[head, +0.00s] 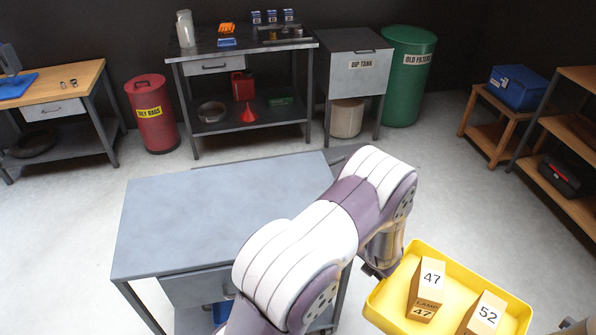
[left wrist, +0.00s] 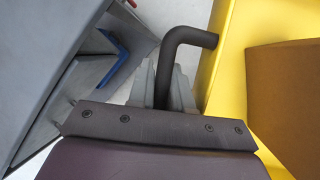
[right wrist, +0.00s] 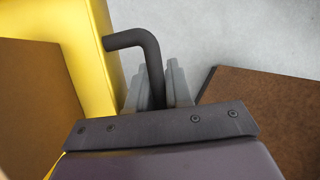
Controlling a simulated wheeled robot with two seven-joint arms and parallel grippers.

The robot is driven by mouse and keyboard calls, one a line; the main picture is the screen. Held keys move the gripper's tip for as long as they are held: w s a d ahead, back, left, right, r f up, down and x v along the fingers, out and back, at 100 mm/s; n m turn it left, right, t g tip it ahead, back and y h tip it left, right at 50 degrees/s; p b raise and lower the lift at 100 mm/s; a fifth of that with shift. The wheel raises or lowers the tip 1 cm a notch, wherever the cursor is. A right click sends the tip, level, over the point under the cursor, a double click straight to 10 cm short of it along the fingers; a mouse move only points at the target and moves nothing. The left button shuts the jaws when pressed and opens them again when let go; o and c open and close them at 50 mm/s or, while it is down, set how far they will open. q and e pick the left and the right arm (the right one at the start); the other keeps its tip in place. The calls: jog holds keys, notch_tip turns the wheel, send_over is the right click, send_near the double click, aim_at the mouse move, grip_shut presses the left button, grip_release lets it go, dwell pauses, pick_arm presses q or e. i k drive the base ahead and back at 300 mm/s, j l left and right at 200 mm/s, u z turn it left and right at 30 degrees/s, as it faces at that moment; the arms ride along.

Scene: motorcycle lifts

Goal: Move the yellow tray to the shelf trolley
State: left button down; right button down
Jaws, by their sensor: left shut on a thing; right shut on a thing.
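The yellow tray (head: 395,297) is at the lower right of the head view, carrying cardboard boxes marked 47 (head: 431,275) and 52 (head: 487,313). My left gripper (head: 374,270) is at the tray's left side. In the left wrist view its fingers (left wrist: 165,88) are shut on a dark bent handle (left wrist: 190,36) of the tray. My right gripper (head: 577,327) barely shows at the tray's right side. In the right wrist view its fingers (right wrist: 166,88) are shut on the other handle (right wrist: 132,39). A tiered wooden shelf unit (head: 556,130) stands at the right edge; whether it is the trolley I cannot tell.
A grey-topped workbench (head: 215,205) with a drawer stands left of the tray, partly behind my left arm. A brown board edge (right wrist: 265,110) is right of my right gripper. A low wooden stand (head: 486,130) holds a blue box (head: 518,88). Pale floor (head: 440,190) is clear beyond the tray.

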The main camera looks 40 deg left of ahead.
aim_at(233, 219)
jog(key=k+u, duration=0.1)
jog(key=u, duration=0.65)
jog(key=k+j+u, duration=0.1)
jog(key=u, duration=0.3)
jog(key=j+u, duration=0.1)
jog(key=u, duration=0.25)
jog(key=i+u, duration=0.35)
jog(key=i, duration=0.55)
